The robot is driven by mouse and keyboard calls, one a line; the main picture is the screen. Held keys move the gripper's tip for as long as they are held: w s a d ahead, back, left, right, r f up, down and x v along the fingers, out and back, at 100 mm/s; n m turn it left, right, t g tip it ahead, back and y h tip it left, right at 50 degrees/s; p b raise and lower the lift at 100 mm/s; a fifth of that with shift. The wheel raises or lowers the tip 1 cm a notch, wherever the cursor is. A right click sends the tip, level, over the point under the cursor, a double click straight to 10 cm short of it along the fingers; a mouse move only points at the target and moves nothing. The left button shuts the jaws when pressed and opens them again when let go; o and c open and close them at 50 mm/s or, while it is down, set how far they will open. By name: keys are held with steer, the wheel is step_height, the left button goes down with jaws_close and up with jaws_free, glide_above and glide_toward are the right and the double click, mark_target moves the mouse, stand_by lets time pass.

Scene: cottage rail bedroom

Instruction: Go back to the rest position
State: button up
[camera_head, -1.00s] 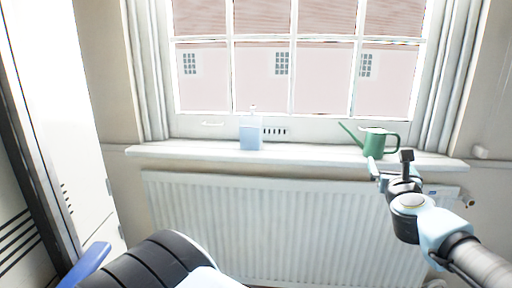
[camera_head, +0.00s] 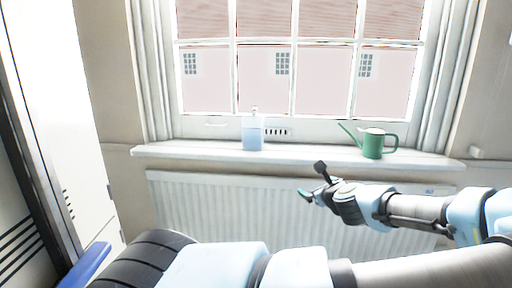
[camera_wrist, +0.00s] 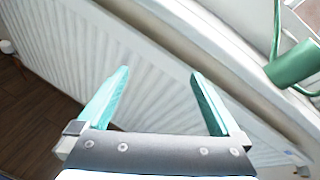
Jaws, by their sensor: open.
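My gripper (camera_head: 308,192) is in front of the radiator, below the sill's front edge and left of the watering can in the head view. In the wrist view my gripper (camera_wrist: 158,88) shows two teal fingers spread apart with nothing between them. The green watering can (camera_head: 373,143) stands upright on the white window sill (camera_head: 310,154), near its right end. Part of the can (camera_wrist: 292,64) shows at the right edge of the wrist view.
A pale blue bottle (camera_head: 252,133) stands on the sill left of the can. The white radiator (camera_head: 215,205) is below the sill. A white cabinet (camera_head: 65,120) stands at the left. A wooden floor (camera_wrist: 30,120) shows at the left of the wrist view.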

steer(key=s+a+f+n+g+y+p, duration=0.1)
steer(key=s+a+f+n+g, duration=0.15)
steer(key=a+n, duration=0.3)
steer(key=s+a+f+n+g+y, duration=0.1)
steer(key=s+a+f+n+g, duration=0.2)
steer(key=a, duration=0.4)
steer(key=s+a+f+n+g+p, duration=0.1)
steer(key=s+a+f+n+g, duration=0.15)
steer(key=a+n+g, duration=0.3)
steer(key=s+a+r+n+h+p, duration=0.1)
steer(key=s+a+r+n, duration=0.1)
steer(key=r+n, duration=0.3)
steer(key=s+a+r+n+g+h, duration=0.1)
steer(key=s+a+r+n, duration=0.1)
steer(key=r+n, duration=0.3)
steer(key=s+a+r+n+h+p, duration=0.1)
steer(key=s+a+r+n, duration=0.1)
steer(key=s+r+n, duration=0.2)
steer(key=shift+a+r+n+h+p, duration=0.3)
steer(key=shift+r+n, duration=0.3)
steer(key=shift+r, duration=0.35)
